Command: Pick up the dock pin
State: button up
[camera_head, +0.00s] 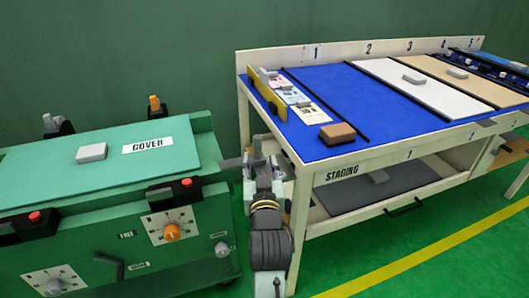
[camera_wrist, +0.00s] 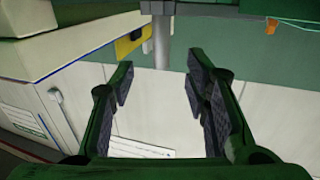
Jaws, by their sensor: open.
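I cannot tell for sure which thing is the dock pin. In the wrist view a grey upright cylinder (camera_wrist: 162,45) with a dark block at its top stands beyond my fingers; it may be the pin or a post. My gripper (camera_wrist: 159,76) is open, with its two padded fingers apart and nothing between them. In the head view my gripper (camera_head: 262,168) is between the green COVER unit and the staging table's left front leg, beside a grey bracket (camera_head: 234,162). My arm hides part of that gap.
The staging table (camera_head: 378,158) has a blue top with a brown block (camera_head: 337,133) and cards. A grey lower shelf (camera_head: 350,198) lies beneath.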

aim_at(258, 148)
jog(key=w, duration=0.4)
jog(key=shift+a, duration=0.2)
jog(key=w, duration=0.1)
jog(key=w+p, duration=0.1)
jog(key=w, duration=0.3)
jog(key=shift+a+f, duration=0.1)
jog(key=shift+f, duration=0.15)
jog(key=shift+c, duration=0.2)
grip_shut()
